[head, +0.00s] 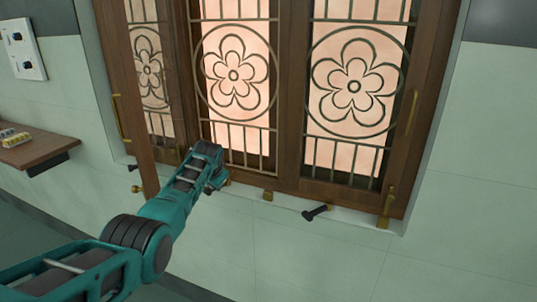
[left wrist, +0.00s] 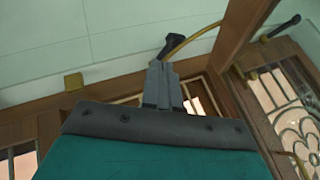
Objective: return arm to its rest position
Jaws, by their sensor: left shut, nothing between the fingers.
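My left arm (head: 150,235) reaches in from the lower left in the head view, up to the wooden window. My left gripper (head: 216,182) is at the sill in front of the window's lower left part, small and dark there. In the left wrist view the left gripper (left wrist: 160,66) shows its two grey fingers together, with nothing between them. A black-ended peg (left wrist: 180,46) and a curved brass handle (left wrist: 195,38) appear just beyond the fingertips; I cannot tell whether they touch. My right gripper is in neither view.
The left window sash (head: 148,70) stands at an angle beside the arm. A brass handle (head: 412,112) is on the right frame. A black peg (head: 315,213) juts out below the sill. A wooden shelf (head: 40,150) is at left. The right wall is clear.

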